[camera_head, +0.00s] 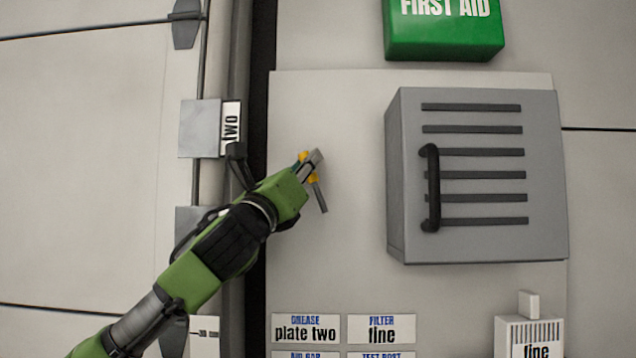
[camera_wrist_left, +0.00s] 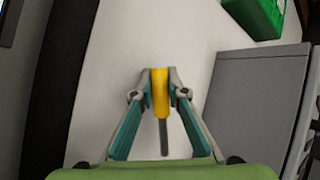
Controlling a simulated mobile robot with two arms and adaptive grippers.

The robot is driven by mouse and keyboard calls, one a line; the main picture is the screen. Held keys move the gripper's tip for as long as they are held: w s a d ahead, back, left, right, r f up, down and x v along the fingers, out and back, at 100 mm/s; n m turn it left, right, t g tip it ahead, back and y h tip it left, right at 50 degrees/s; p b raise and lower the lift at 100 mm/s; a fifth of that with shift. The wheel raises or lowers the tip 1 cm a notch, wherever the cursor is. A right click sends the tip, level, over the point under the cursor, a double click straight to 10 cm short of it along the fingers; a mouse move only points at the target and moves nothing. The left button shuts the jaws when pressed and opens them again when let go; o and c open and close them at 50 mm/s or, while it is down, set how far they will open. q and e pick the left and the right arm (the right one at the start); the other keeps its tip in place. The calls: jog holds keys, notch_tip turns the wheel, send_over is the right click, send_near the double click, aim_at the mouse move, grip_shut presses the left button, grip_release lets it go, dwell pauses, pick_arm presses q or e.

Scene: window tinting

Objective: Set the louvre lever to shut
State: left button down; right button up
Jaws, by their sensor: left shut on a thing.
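The lever (camera_head: 320,197) shows as a grey bar with a yellow part, on the pale panel left of the grey louvred box. In the head view its grey bar points down and slightly right. My left gripper (camera_head: 310,168) reaches it from the lower left and is shut on the yellow part. In the left wrist view the yellow part of the lever (camera_wrist_left: 160,92) sits between the two fingertips, and the grey bar hangs below it. The fingers hide part of the lever and its mount. My right gripper is not in view.
The grey louvred box (camera_head: 471,248) with a black handle (camera_head: 433,188) stands out to the right. A green first aid box (camera_head: 445,35) is above.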

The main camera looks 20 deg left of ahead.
pick_arm(q)
jog(key=s+a+f+n+y+b, duration=0.1)
jog(key=a+f+n+y+b, duration=0.3)
jog(key=n+y+b, duration=0.5)
jog(key=shift+s+a+f+n+y, duration=0.15)
jog(key=shift+a+f+n+y, duration=0.2)
jog(key=shift+n+y, duration=2.3)
jog(key=shift+a+n+h, duration=0.1)
jog(key=shift+n+h, duration=0.55)
jog(key=shift+n, duration=0.3)
jog(key=c, duration=2.2)
grip_release()
jog(key=shift+c, duration=0.2)
jog(key=v, duration=1.2)
jog(key=shift+s+r, duration=0.1)
jog(key=shift+r, duration=0.05)
